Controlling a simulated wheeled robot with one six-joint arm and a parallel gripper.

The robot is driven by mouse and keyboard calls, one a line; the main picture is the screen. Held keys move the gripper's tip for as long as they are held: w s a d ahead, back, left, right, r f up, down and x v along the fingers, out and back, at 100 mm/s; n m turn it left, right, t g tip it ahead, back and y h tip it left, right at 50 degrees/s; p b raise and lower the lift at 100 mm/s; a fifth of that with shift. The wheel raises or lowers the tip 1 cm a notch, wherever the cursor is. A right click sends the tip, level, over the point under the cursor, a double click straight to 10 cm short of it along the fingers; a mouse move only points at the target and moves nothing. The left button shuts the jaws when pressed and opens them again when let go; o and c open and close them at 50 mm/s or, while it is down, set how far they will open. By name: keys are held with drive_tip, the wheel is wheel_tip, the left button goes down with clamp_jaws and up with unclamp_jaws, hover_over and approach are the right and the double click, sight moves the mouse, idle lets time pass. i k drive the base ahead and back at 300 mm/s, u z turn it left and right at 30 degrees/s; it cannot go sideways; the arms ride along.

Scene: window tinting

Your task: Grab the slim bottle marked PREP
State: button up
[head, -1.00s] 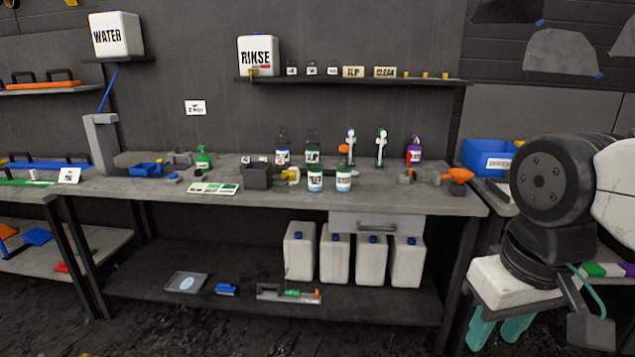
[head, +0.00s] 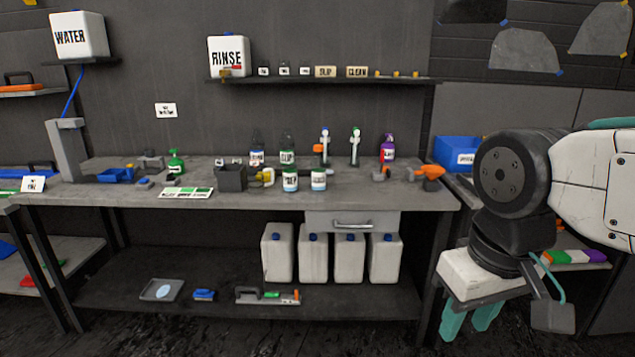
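Several bottles stand on the workbench, but I cannot read PREP on any label. At the back are a dark bottle with a blue-edged label (head: 257,150), a green bottle (head: 287,146) and a purple bottle (head: 388,148). In front are a white-labelled bottle with a green band (head: 290,181) and another with a blue band (head: 318,179). Two slim bottles with pump-like tops stand behind, one blue-topped (head: 325,146) and one green-topped (head: 355,147). My gripper (head: 466,330), with teal fingers, hangs at lower right, far from the bottles. Its fingers are apart with nothing visible between them.
The workbench (head: 400,198) also holds a dark box (head: 231,178), an orange tool (head: 428,171) and a green spray bottle (head: 175,161). White jugs (head: 313,256) stand on the lower shelf. A blue bin (head: 458,150) is at right. The wall shelf (head: 330,80) overhangs the back.

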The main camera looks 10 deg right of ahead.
sight(290, 164)
drive_tip(key=u, duration=0.05)
drive_tip(key=k, duration=0.4)
drive_tip(key=u, duration=1.65)
drive_tip(key=i, duration=2.2)
drive_tip(key=z, duration=1.45)
drive_tip(key=i, duration=0.75)
drive_tip(key=z, duration=0.85)
drive_tip(key=i, duration=0.55)
drive_tip(key=u, duration=0.05)
